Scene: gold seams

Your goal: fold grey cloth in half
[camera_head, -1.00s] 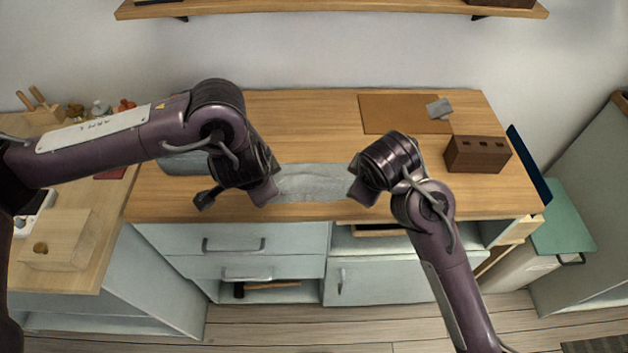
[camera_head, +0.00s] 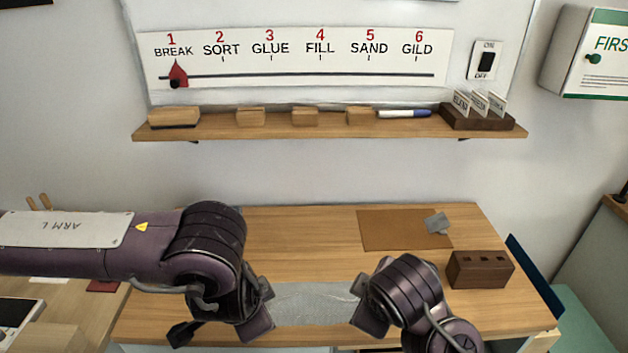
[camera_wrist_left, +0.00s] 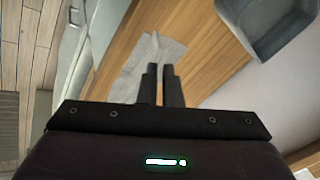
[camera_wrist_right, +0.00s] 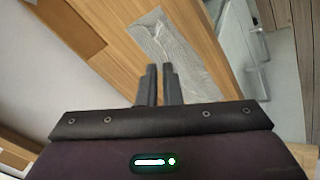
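The grey cloth (camera_head: 315,303) lies near the front edge of the wooden worktop, between my grippers in the head view. My left gripper (camera_head: 266,308) is at its left end and my right gripper (camera_head: 362,305) at its right end. In the left wrist view the fingers (camera_wrist_left: 161,72) are close together, with the cloth (camera_wrist_left: 178,52) beyond them. In the right wrist view the fingers (camera_wrist_right: 159,72) are also close together, beside and over the cloth's edge (camera_wrist_right: 180,45). I see no cloth clearly pinched in either, and the finger contact is hidden in the head view.
A brown mat (camera_head: 395,232) with a small grey piece (camera_head: 437,222) lies at the back right of the worktop. A dark brown block with holes (camera_head: 481,270) stands right of my right gripper. A grey tray (camera_wrist_left: 268,22) shows in the left wrist view. The worktop behind the cloth is clear.

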